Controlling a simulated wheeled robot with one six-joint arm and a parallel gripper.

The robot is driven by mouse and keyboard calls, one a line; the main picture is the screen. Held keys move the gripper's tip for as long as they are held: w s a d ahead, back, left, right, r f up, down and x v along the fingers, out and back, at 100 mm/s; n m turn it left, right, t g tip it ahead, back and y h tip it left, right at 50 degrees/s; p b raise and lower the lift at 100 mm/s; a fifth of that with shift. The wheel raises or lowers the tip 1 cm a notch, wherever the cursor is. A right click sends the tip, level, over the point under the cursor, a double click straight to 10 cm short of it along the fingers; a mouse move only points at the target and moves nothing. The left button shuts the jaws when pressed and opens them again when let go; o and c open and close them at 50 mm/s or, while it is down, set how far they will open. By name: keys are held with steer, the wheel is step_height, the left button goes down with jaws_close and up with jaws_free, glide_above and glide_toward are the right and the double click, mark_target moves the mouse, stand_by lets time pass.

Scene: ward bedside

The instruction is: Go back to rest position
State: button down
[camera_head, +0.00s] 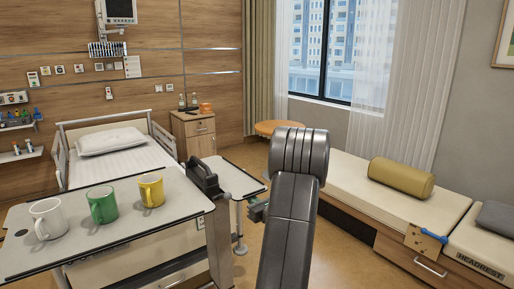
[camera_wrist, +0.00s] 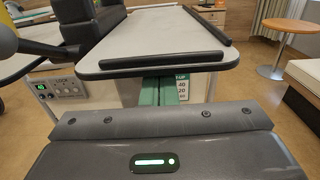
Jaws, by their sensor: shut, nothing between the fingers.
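My arm rises in the foreground of the head view, right of the overbed table, and hides most of its own end. In the wrist view my gripper (camera_wrist: 158,90) points forward from its dark housing, the two greenish fingers side by side and shut with nothing between them. In that picture the fingertips come just below the near edge of a grey tabletop (camera_wrist: 150,40); I cannot tell the gap. The gripper is apart from the mugs.
A white mug (camera_head: 47,218), a green mug (camera_head: 102,205) and a yellow mug (camera_head: 151,190) stand upright on the overbed table (camera_head: 130,229). The bed (camera_head: 112,162) is behind it. A daybed (camera_head: 345,179) with a yellow bolster (camera_head: 400,178) lies right. Some floor between is clear.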

steer(key=b+v, duration=0.1)
steer(key=v, duration=0.7)
steer(key=x, duration=0.3)
steer(key=p+x, duration=0.1)
steer(key=x, duration=0.2)
steer(key=p+x, duration=0.1)
steer(key=x, duration=0.2)
steer(key=shift+r, duration=0.35)
step_height(320, 180, down, 11)
steer(key=b, duration=0.5)
steer(key=shift+r, duration=0.25)
steer(key=shift+s, duration=0.15)
